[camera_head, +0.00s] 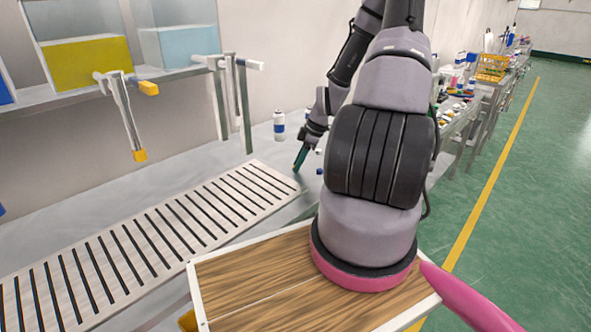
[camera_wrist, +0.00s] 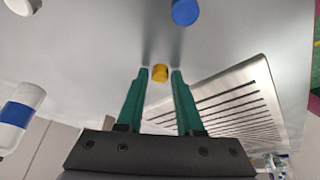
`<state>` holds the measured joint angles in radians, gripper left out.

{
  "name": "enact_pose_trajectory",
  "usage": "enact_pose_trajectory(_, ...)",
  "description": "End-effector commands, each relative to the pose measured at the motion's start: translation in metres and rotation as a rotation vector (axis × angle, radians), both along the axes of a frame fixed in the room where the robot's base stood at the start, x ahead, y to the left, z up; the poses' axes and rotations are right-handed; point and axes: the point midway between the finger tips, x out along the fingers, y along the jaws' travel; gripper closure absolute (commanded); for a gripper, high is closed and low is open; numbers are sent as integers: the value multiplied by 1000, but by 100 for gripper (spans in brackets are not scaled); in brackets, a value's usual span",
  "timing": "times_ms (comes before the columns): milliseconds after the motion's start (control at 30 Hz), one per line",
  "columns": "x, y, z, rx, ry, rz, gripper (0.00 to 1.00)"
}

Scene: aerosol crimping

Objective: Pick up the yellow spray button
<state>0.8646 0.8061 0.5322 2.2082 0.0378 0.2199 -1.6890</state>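The yellow spray button (camera_wrist: 160,72) is a small round cap on the grey table, seen in the wrist view just beyond and between my fingertips. My gripper (camera_wrist: 160,74) is open, with its two green fingers apart and nothing held between them. Whether the fingertips are level with the button or above it I cannot tell. In the head view my gripper (camera_head: 300,160) reaches down at the table near the end of the slatted grate; the yellow button cannot be made out there.
A blue button (camera_wrist: 185,12) lies beyond the yellow one. A white can with a blue band (camera_wrist: 20,115) stands at left, also in the head view (camera_head: 279,126). The slatted grate (camera_wrist: 235,100) is close on the right. White round pieces (camera_wrist: 20,6) lie at upper left.

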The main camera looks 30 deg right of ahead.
Motion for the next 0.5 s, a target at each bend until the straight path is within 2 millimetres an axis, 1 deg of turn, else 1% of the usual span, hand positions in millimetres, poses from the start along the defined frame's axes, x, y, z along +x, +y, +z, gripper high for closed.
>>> enact_pose_trajectory(33, 0, 0, 0, 0, 0, 0, 88)
enact_pose_trajectory(67, 0, 0, 0, 0, 0, 0, 100)
enact_pose_trajectory(500, 0, 0, 1, 0, 0, 0, 100)
